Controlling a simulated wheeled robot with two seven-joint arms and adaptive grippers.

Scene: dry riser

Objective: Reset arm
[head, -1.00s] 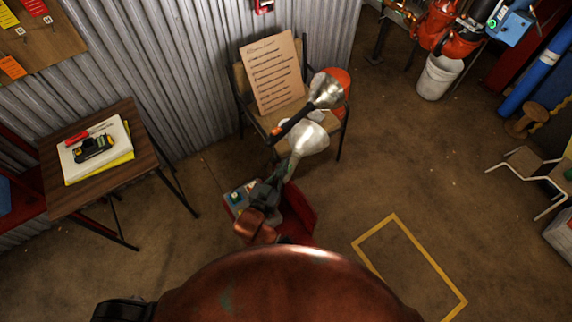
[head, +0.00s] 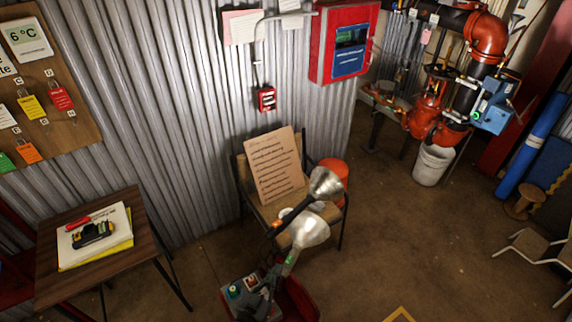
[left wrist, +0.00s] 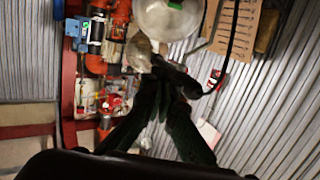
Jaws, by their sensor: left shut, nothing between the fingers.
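My left gripper (head: 272,278) is at the bottom of the head view, below a work lamp with two silver reflectors (head: 312,228). In the left wrist view its dark fingers (left wrist: 163,78) are together and hold nothing. The lamp's reflectors also show at the top of that view (left wrist: 168,16), beyond the fingertips. Whether the gripper touches the lamp's stem cannot be told. My right gripper is in neither view.
A chair (head: 240,180) with a written board (head: 274,166) stands by the corrugated wall. A red box (head: 299,300) is below the lamp. A small table (head: 60,215) stands at left, red pipework (head: 430,112) at back right.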

